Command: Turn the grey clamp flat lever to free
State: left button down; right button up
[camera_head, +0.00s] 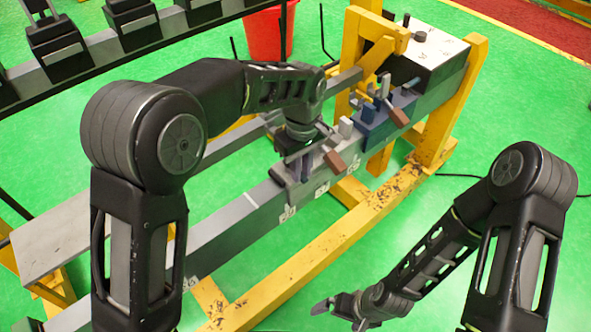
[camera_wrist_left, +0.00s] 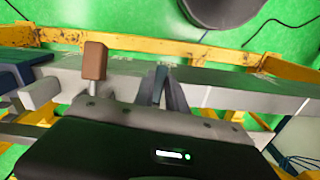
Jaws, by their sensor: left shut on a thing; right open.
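The grey clamp (camera_head: 312,178) sits on the long grey beam, with a brown-handled lever (camera_head: 336,160) on its right side. In the left wrist view the brown handle (camera_wrist_left: 95,61) stands on a metal rod, left of my fingers and apart from them. My left gripper (camera_head: 300,168) is low over the clamp's left part. In the wrist view its dark fingers (camera_wrist_left: 162,84) are close together, shut on the clamp's flat lever, which they mostly hide. My right gripper (camera_head: 338,311) is open and empty, low at the bottom, away from the beam.
A blue clamp (camera_head: 376,128) with its own brown handle (camera_head: 398,116) stands further along the beam (camera_head: 225,239). Behind it are a yellow frame (camera_head: 448,105) and a black box with a white top (camera_head: 428,52). A red bucket (camera_head: 264,36) stands behind. Green floor lies in front.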

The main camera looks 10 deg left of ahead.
aim_at(303, 174)
pick_arm(q)
jog(key=shift+w+d+n, duration=0.25)
jog(key=shift+n, duration=0.35)
jog(key=c, duration=1.4)
grip_release()
jog(key=shift+o, duration=0.2)
jog(key=shift+r, duration=0.1)
notch_tip(303, 174, up, 8)
jog(key=shift+f+b, duration=0.15)
jog(key=shift+b, duration=0.35)
